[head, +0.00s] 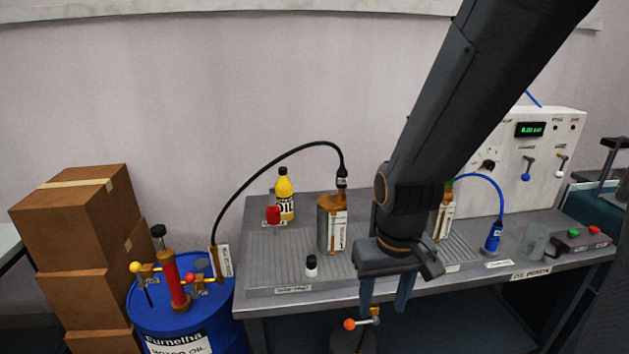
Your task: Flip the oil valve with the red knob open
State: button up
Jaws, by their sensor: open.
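A red knob (190,279) shows on the brass pipework beside the red hand pump (174,280), on top of the blue oil drum (150,320) at the lower left. A yellow knob (135,267) sits on the pump's left side. The red knob is small here, and I cannot tell its valve's position. Another valve, with an orange-red knob (349,324), shows below the table's front edge. My gripper (385,300) is open and empty, pointing down at the table's front edge, just above and right of that orange-red knob and far right of the drum.
A black hose (270,163) arches from drum to canister. Cardboard boxes (72,225) stand left of the drum.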

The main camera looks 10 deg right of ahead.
aim_at(190, 278)
jog(key=k, duration=0.65)
jog(key=u, duration=0.65)
jog(key=i, duration=1.2)
